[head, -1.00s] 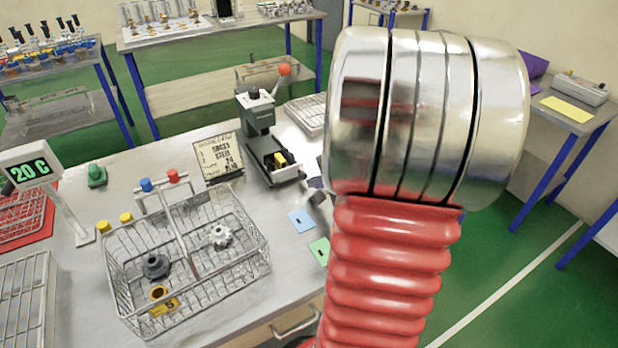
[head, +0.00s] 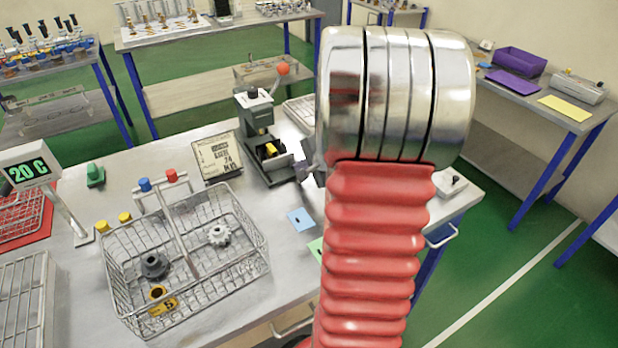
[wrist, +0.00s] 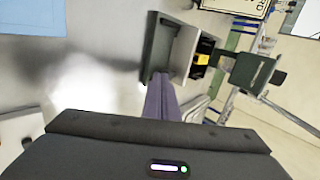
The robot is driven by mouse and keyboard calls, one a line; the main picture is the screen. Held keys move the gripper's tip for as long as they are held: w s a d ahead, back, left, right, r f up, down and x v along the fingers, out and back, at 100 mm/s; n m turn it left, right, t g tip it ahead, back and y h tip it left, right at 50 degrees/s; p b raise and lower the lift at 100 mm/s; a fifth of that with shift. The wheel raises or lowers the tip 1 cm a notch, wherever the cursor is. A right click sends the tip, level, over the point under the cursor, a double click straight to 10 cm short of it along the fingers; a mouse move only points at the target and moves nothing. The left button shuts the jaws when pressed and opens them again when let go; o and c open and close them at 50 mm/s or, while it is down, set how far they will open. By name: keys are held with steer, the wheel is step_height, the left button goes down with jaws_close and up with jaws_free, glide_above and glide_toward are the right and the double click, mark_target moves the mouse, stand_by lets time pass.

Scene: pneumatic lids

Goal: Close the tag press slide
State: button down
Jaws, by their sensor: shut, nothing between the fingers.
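The tag press (head: 257,118) is a dark grey-green press with an orange-knobbed lever, standing on the table. Its slide (head: 280,166) projects at the lower right of the press, with a yellow piece (head: 271,149) lying close under the press head. In the wrist view the slide (wrist: 181,52) has a dark front plate (wrist: 159,47), and part of the tray shows outside the press. My gripper (head: 308,158) is shut and empty at the slide's outer end, partly hidden by my arm. In the wrist view its purplish fingers (wrist: 161,88) are at the front plate and appear to touch it.
A tag card (head: 217,156) stands left of the press. A wire basket (head: 185,262) with gears fills the front left. A blue card (head: 300,219) and a green card (head: 316,247) lie in front of the press. My arm hides the table's right part.

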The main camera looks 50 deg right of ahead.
mark_target(291, 153)
steer(key=w, duration=0.2)
steer(key=w+d, duration=0.1)
steer(key=w, duration=0.1)
steer(key=w+d, duration=0.1)
steer(key=w, duration=0.1)
steer(key=shift+w, duration=0.4)
steer(key=shift+w+d+r, duration=0.1)
steer(key=shift+w+d, duration=0.05)
steer(key=shift+s, duration=0.3)
steer(key=s, duration=0.1)
steer(key=s+a, duration=0.1)
steer(key=s, duration=0.1)
steer(key=shift+s+a, duration=0.1)
steer(key=shift+s, duration=0.15)
steer(key=v, duration=1)
steer(key=shift+s, duration=0.1)
